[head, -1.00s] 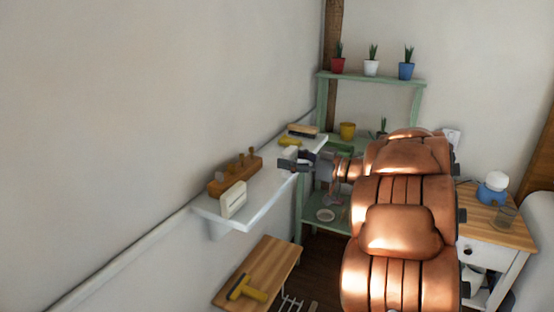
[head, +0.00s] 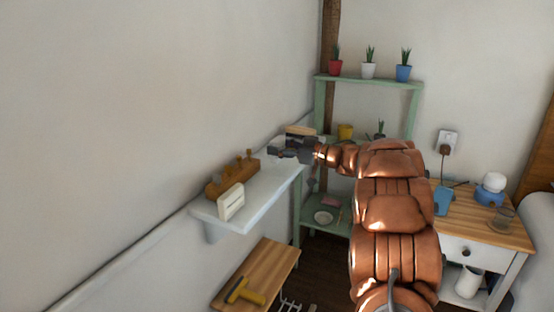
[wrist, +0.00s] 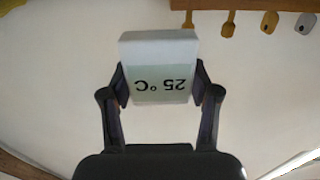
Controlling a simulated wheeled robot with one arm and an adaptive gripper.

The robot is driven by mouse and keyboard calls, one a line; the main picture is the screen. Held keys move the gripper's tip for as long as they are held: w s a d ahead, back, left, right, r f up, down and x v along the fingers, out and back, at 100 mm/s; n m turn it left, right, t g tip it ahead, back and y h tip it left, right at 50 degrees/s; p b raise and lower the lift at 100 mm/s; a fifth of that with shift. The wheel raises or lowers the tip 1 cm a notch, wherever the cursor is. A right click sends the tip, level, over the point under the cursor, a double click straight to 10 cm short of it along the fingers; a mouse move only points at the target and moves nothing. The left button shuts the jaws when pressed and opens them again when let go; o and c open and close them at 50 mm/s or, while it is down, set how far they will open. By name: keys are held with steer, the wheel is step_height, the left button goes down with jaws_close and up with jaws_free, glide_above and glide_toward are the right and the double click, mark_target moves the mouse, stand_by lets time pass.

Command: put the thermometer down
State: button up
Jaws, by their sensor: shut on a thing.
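The thermometer (wrist: 160,66) is a small white block with a pale display reading 25 °C, upside down in the wrist view. My gripper (wrist: 158,86) is shut on it, one finger on each side. In the head view my gripper (head: 284,152) is at the far end of the white wall shelf (head: 262,197). There I cannot make out the thermometer clearly. Whether it touches the shelf I cannot tell.
The shelf's middle is bare. A green plant rack (head: 368,80) stands behind; a bedside table (head: 480,222) is at right.

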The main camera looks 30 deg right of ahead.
mark_target(282, 157)
steer(key=shift+f+b, duration=0.45)
steer(key=shift+f, duration=1.35)
steer(key=shift+f, duration=0.15)
steer(key=o, duration=1.1)
steer(key=shift+o, duration=0.2)
steer(key=shift+s+d+r, duration=0.15)
steer(key=shift+r, duration=0.05)
steer(key=v, duration=1.1)
steer(key=shift+s+p, duration=0.3)
steer(key=shift+p, duration=0.15)
steer(key=shift+d+f, duration=0.1)
steer(key=shift+d, duration=0.05)
